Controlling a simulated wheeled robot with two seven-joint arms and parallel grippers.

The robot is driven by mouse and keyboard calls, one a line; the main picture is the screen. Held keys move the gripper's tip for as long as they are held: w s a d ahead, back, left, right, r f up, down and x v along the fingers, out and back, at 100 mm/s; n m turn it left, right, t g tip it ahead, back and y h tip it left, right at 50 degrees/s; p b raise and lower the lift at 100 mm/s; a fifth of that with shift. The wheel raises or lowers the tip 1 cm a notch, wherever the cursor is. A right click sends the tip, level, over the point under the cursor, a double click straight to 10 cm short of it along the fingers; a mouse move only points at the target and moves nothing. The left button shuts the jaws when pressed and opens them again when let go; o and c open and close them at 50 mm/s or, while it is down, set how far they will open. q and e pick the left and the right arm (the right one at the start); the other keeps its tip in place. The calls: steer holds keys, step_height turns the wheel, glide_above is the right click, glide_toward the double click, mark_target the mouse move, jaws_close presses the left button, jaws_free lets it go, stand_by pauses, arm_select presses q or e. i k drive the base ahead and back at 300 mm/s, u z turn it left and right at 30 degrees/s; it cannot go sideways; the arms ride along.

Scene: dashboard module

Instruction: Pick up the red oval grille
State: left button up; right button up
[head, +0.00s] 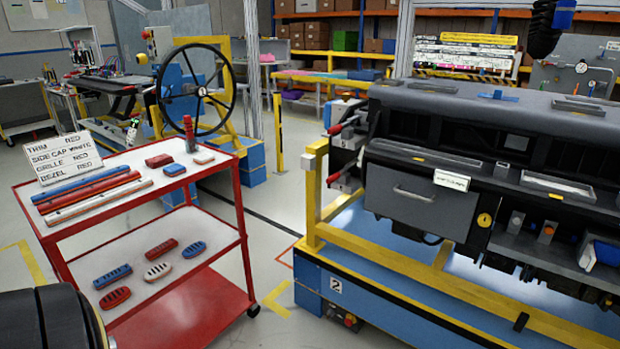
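The red oval grille (115,297) lies flat on the white middle shelf (205,275) of the red cart, near its front left. It has rounded ends and dark slots. A blue straight-ended grille (112,276) lies just behind it. A white oval grille (157,271), a red straight-ended grille (161,248) and a blue oval grille (194,249) lie further right on the same shelf, apart from it. Neither of my grippers shows in the head view.
The cart's top shelf (200,172) above holds long strips, small caps and a sign (62,157) reading grille red. A cart post (243,232) stands at the right. The dashboard module (480,150) sits on a blue and yellow stand further right, with open floor between.

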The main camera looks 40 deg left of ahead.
mark_target(119, 296)
steer(key=u, duration=0.25)
steer(key=k, duration=0.15)
steer(key=u, duration=2.5)
